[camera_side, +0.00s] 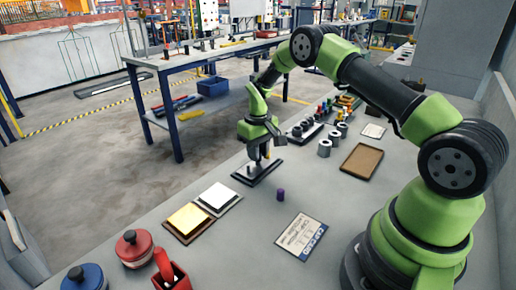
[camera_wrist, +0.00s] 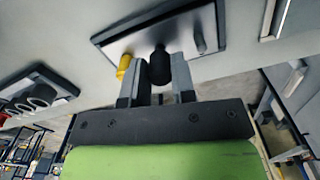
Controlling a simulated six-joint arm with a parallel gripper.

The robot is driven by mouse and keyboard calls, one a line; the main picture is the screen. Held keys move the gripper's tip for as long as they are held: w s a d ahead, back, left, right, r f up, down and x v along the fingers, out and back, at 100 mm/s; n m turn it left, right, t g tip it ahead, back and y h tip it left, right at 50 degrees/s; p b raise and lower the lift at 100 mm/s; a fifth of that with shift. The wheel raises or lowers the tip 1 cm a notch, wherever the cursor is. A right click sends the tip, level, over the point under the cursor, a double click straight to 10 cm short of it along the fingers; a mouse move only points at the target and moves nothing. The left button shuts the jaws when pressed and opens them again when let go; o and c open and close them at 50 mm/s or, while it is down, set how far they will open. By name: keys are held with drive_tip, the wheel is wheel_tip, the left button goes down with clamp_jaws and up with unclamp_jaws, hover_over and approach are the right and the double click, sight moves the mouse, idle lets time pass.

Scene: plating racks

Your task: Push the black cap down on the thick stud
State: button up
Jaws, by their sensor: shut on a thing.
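My gripper (camera_wrist: 157,76) is shut on the black cap (camera_wrist: 159,64), which sits between its two fingers in the wrist view. The cap is over the middle of a pale plate with a dark border (camera_wrist: 118,45). A yellow piece (camera_wrist: 124,65) stands on the plate beside the left finger, and a bare grey stud (camera_wrist: 197,45) stands to the right. The thick stud cannot be made out; the cap may hide it, and I cannot tell whether they touch. In the side view my gripper (camera_side: 259,157) points down over the same plate (camera_side: 243,177).
A small purple cylinder (camera_side: 280,195) stands near the plate. White (camera_side: 217,197) and yellow (camera_side: 189,218) squares lie to the left. A rack with dark rings (camera_side: 302,133) and several grey cylinders are at the right. A brown tray (camera_side: 361,160) and a printed card (camera_side: 301,237) lie nearer my base.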

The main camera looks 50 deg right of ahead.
drive_tip(key=shift+f, duration=0.8)
drive_tip(key=o, duration=1)
drive_tip(key=shift+c, duration=0.2)
wheel_tip(320, 180, up, 10)
